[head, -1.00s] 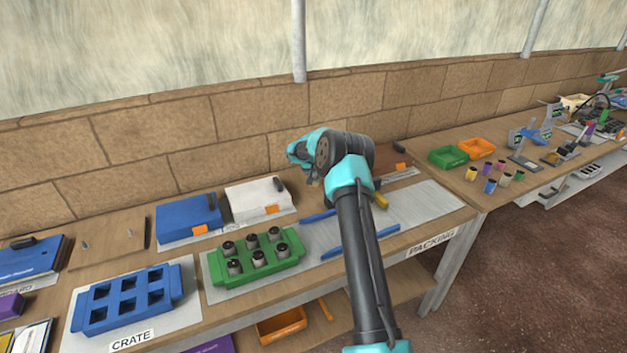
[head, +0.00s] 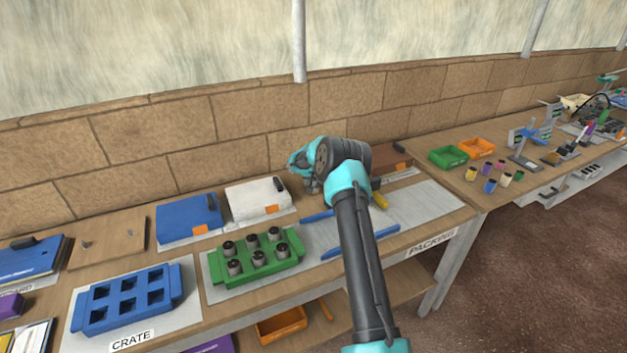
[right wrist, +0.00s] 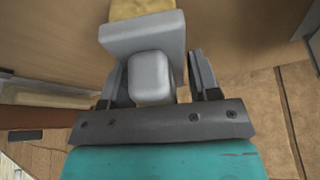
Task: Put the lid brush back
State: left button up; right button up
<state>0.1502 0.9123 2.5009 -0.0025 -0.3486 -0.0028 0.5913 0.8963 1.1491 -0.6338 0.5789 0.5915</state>
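In the right wrist view, the lid brush (right wrist: 144,38) shows as a light grey block with a squared grey knob (right wrist: 152,78) and a yellow-tan end at the top edge. My right gripper (right wrist: 160,75) has one finger on each side of the knob. A gap shows between the knob and the right-hand finger; the left-hand finger is very close to it. In the head view, my right gripper (head: 311,184) is low over the back of the bench, just right of the white box. The brush cannot be made out there. My left gripper is out of view.
A white box (head: 262,192) and a blue box (head: 178,226) stand left of my gripper. In front are a green block with several plugs (head: 226,274) and an empty blue crate (head: 122,313). Blue bars (head: 366,241) lie by the arm. The stone wall (head: 235,145) is close behind.

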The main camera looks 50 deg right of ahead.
jog(key=shift+o, duration=1.4)
jog(key=v, duration=1.2)
jog(key=shift+d, duration=0.1)
jog(key=shift+r, duration=0.15)
